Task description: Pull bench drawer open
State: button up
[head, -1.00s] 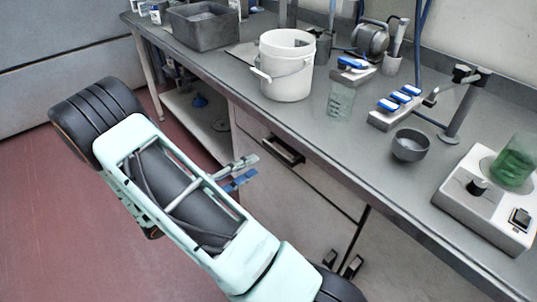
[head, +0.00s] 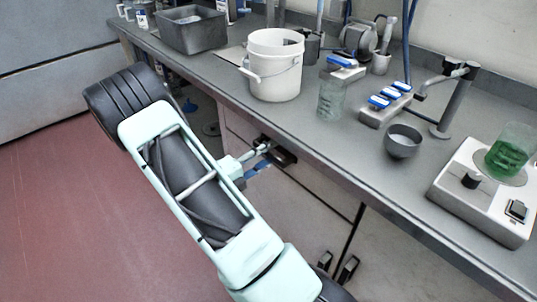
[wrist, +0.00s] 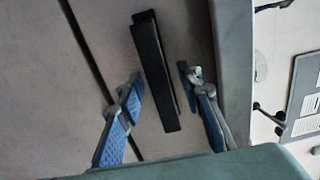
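The bench drawer (head: 318,193) has a pale front under the worktop and looks shut. Its dark bar handle (head: 287,156) is partly hidden behind my gripper in the head view. My gripper (head: 264,157) is at the handle, its fingers apart. In the wrist view the black handle (wrist: 152,62) runs lengthwise between the two blue-padded fingers of my open gripper (wrist: 161,77). One finger is on each side of it, with gaps showing. I cannot tell how deep the fingers reach past the bar.
The worktop (head: 225,75) above carries a white bucket (head: 274,75), a glass beaker (head: 331,98), a grey bowl (head: 402,141) and a stirrer plate (head: 470,205). Cupboard handles (head: 347,269) stick out lower right. The red floor (head: 60,220) at left is clear.

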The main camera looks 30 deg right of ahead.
jog(key=shift+c, duration=0.2)
grip_shut()
jog(key=shift+a, duration=0.1)
